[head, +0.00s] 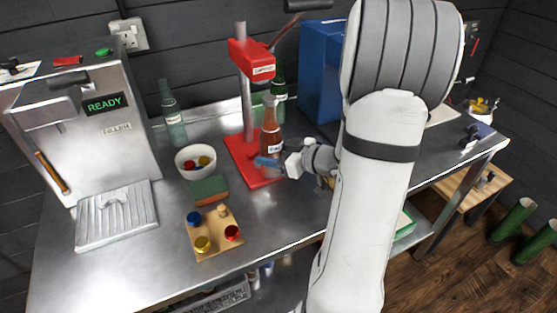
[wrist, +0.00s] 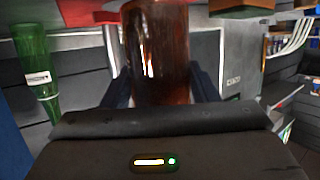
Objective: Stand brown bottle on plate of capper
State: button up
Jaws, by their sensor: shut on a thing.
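The brown bottle (head: 270,133) is upright at the red capper (head: 246,95), in front of its post. In the head view its lower part is over the red base plate (head: 262,183); I cannot tell whether its bottom touches the plate. My gripper (head: 272,163) is shut on the bottle low on its body, coming from the right. In the wrist view the brown bottle (wrist: 158,50) stands between the two dark fingers (wrist: 160,88). The capper's head is above and slightly left of the bottle in the head view.
A green bottle (head: 279,95) stands behind the capper, and a clear bottle (head: 172,115) to its left. A bowl of caps (head: 195,162), a sponge (head: 210,190) and a wooden cap board (head: 214,232) lie left of the plate. A steel machine (head: 80,120) stands far left.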

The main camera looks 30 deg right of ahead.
jog(key=shift+w+b, duration=0.5)
jog(key=shift+w, duration=2.5)
jog(key=shift+p, duration=0.3)
jog(key=shift+s+p, duration=0.1)
jog(key=shift+p, duration=0.25)
jog(key=shift+f, duration=0.5)
jog(key=o, duration=1)
